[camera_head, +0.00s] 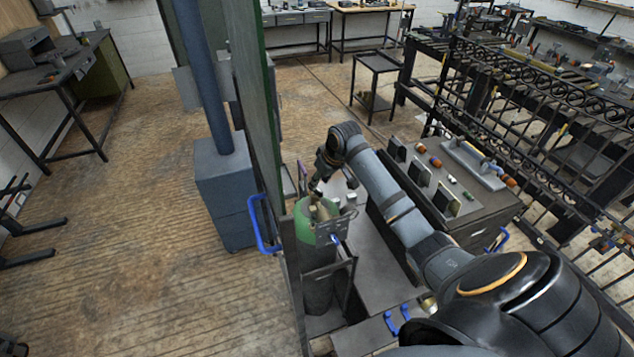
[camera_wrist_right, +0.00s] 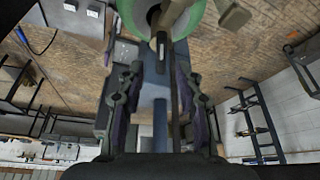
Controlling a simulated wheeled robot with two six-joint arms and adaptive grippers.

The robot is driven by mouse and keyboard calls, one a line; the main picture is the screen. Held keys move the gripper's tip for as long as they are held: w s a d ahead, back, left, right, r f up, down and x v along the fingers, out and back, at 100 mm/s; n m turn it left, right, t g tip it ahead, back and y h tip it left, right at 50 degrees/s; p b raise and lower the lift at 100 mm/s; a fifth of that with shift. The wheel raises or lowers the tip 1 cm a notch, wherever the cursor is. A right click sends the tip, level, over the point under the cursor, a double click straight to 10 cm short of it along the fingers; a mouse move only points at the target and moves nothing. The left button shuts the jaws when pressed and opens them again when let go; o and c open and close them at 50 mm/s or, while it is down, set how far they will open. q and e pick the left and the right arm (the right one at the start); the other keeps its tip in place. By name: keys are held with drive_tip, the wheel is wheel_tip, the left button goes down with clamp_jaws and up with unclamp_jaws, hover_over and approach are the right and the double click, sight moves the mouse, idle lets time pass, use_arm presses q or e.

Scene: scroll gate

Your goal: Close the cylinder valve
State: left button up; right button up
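The gas cylinder has a green top (camera_head: 303,226) and a dark grey body (camera_head: 318,292). It stands upright in a cart beside the tall green panel. Its tan valve (camera_head: 320,209) sits on top, partly hidden by my right gripper (camera_head: 319,184), which points down just above it. My left gripper is not in view.
A tall green panel (camera_head: 258,95) with a blue handle (camera_head: 263,226) stands close left of the cylinder. A dark cabinet (camera_head: 470,212) with tools on top is to the right, before an ornate metal gate (camera_head: 520,85).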

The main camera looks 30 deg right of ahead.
drive_tip(key=x, duration=0.3)
drive_tip(key=shift+w+a+f+p, duration=0.25)
drive_tip(key=shift+w+f+p, duration=0.05)
drive_tip(key=shift+p, duration=0.05)
drive_tip(key=shift+d+f, duration=0.1)
drive_tip(key=shift+f, duration=0.05)
drive_tip(key=shift+s+d, duration=0.1)
drive_tip(key=shift+d, duration=0.05)
drive_tip(key=shift+c, duration=1.4)
clamp_jaws()
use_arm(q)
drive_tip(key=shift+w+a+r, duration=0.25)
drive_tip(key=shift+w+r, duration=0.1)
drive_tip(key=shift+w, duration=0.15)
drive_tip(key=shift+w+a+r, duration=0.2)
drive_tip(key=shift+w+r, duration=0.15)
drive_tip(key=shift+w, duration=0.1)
